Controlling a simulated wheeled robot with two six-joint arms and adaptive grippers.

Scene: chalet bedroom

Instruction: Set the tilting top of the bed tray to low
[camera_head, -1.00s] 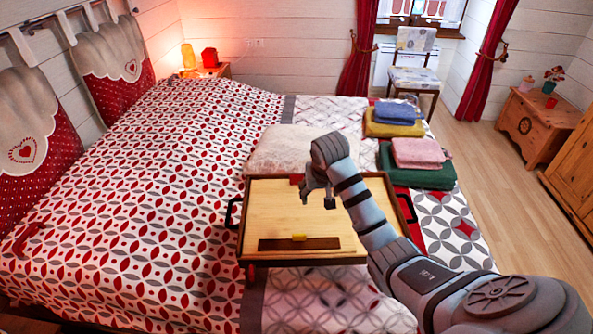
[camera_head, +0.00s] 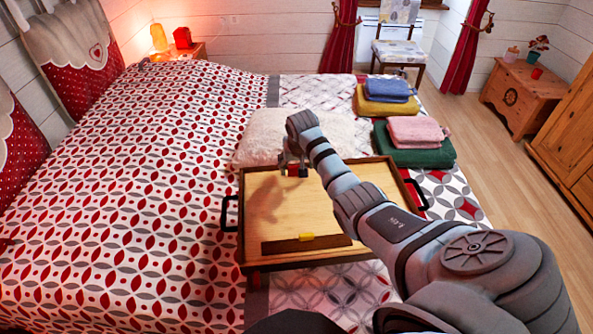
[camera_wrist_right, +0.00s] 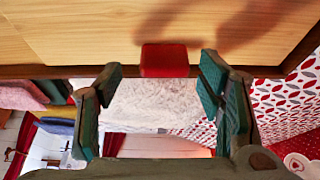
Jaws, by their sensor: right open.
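The wooden bed tray (camera_head: 244,215) lies on the bed, with black handles at its left and right sides. I cannot tell the top's exact tilt. A red tab (camera_wrist_right: 165,60) sits at the middle of the top's far edge. My right gripper (camera_head: 293,169) is over that edge at the tab. In the right wrist view, its fingers (camera_wrist_right: 158,82) are open, one on each side of the tab, with gaps visible. My left gripper is not in view.
A white fluffy pillow (camera_head: 262,138) lies just beyond the tray. Folded towels, pink and green (camera_head: 415,142) and blue and yellow (camera_head: 386,97), are stacked to the far right. The patterned bedspread left of the tray is mostly clear.

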